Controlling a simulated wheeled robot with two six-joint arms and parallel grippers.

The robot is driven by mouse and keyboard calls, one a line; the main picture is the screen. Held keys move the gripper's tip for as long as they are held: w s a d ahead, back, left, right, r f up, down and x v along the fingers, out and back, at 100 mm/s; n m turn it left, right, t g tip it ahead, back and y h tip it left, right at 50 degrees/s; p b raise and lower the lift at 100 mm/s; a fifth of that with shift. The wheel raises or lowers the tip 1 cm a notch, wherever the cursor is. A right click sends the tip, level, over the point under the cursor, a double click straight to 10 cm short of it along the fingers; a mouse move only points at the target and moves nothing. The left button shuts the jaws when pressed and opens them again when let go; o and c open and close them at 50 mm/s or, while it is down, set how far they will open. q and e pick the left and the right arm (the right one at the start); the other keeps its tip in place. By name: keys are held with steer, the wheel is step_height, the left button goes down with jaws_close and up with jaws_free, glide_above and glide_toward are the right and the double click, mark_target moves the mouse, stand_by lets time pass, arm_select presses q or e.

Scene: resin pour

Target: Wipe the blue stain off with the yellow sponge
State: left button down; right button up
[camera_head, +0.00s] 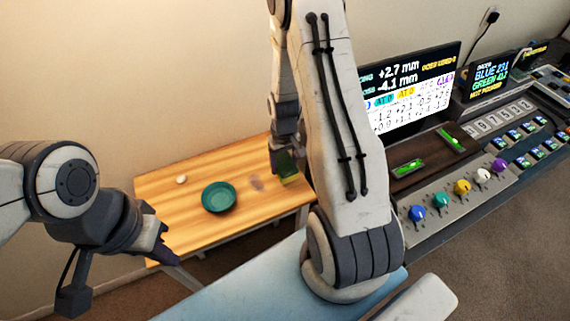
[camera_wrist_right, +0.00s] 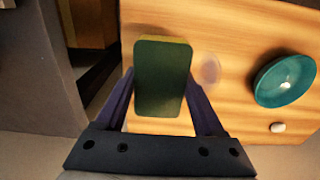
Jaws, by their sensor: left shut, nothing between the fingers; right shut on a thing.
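The sponge (camera_head: 289,172), yellow with a dark green face, is held at the right end of the wooden table (camera_head: 160,190). My right gripper (camera_head: 285,157) is shut on it; in the right wrist view the sponge (camera_wrist_right: 162,78) fills the space between the fingers. I cannot tell whether it touches the table. The stain (camera_head: 257,183) is a faint bluish-grey smudge left of the sponge; it also shows in the right wrist view (camera_wrist_right: 210,69), just right of the sponge and uncovered. My left gripper (camera_head: 165,246) is shut and empty, in front of the table's left front edge.
A teal bowl (camera_head: 218,197) stands left of the stain, with a small whitish round object (camera_head: 181,180) further left. A console (camera_head: 460,190) with coloured knobs and screens stands at the right. Bare tabletop lies between bowl and stain.

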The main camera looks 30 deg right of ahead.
mark_target(284, 163)
steer(key=shift+r+p, duration=1.3)
steer(key=shift+r, duration=0.6)
steer(key=shift+a, duration=0.1)
